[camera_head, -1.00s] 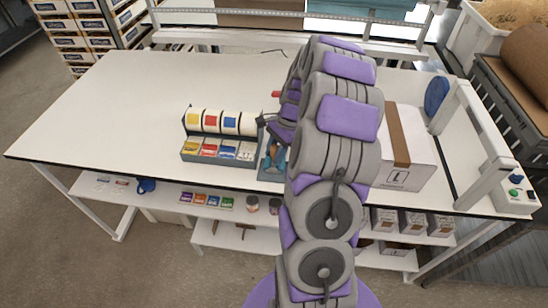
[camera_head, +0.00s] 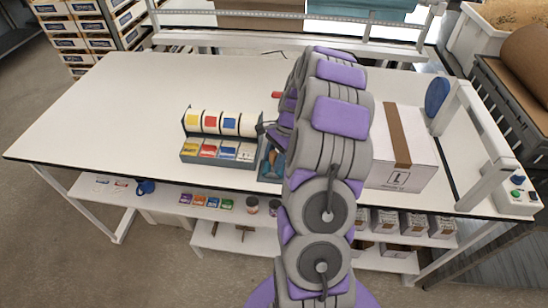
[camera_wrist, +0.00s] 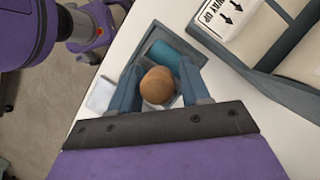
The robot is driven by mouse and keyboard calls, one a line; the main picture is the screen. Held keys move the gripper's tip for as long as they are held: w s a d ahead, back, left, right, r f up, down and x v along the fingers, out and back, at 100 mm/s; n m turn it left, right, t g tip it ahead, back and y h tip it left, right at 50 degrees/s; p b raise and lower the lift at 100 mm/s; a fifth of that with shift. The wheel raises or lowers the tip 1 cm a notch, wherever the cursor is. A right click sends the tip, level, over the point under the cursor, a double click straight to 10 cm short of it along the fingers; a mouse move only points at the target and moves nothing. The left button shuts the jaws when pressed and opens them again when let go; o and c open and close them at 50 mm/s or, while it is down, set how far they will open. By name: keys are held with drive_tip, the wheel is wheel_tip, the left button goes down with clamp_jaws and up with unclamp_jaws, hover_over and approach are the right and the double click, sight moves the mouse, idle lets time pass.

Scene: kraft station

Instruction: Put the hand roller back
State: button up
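The hand roller shows in the wrist view as a round brown wooden handle end (camera_wrist: 158,86) with a teal roller (camera_wrist: 172,58) beyond it. My gripper (camera_wrist: 163,72) has one blue-grey finger on each side of the handle. Whether the fingers press on the handle is not clear. The roller is over or in a small grey tray (camera_wrist: 187,47); contact with its floor is hidden. In the head view my arm covers most of the gripper, and the tray (camera_head: 264,176) shows just right of the label dispenser.
The label dispenser (camera_head: 217,158) with several coloured rolls stands close on the tray's left. A taped carton (camera_head: 420,168) stands to the right of my arm. The white table (camera_head: 110,110) is clear on the left. A sealer frame (camera_head: 482,140) stands at the right end.

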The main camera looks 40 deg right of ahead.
drive_tip(key=shift+o, duration=1)
drive_tip(key=shift+r, duration=0.1)
drive_tip(key=p+v, duration=0.2)
drive_tip(key=v, duration=1)
drive_tip(key=s+a+r+n+g, duration=0.1)
drive_tip(key=a+r+n, duration=0.4)
drive_tip(key=a, duration=0.8)
drive_tip(key=s+a+r+n+g+h, duration=0.1)
drive_tip(key=s+a+r+n+h, duration=0.25)
drive_tip(key=s+a+n, duration=0.9)
drive_tip(key=s+a, duration=0.2)
drive_tip(key=s, duration=0.4)
drive_tip(key=s+a+f+n, duration=0.1)
drive_tip(key=s+a, duration=0.3)
drive_tip(key=s, duration=0.2)
drive_tip(key=shift+s+f+h, duration=0.3)
drive_tip(key=shift+s+h, duration=0.1)
drive_tip(key=shift+h, duration=0.05)
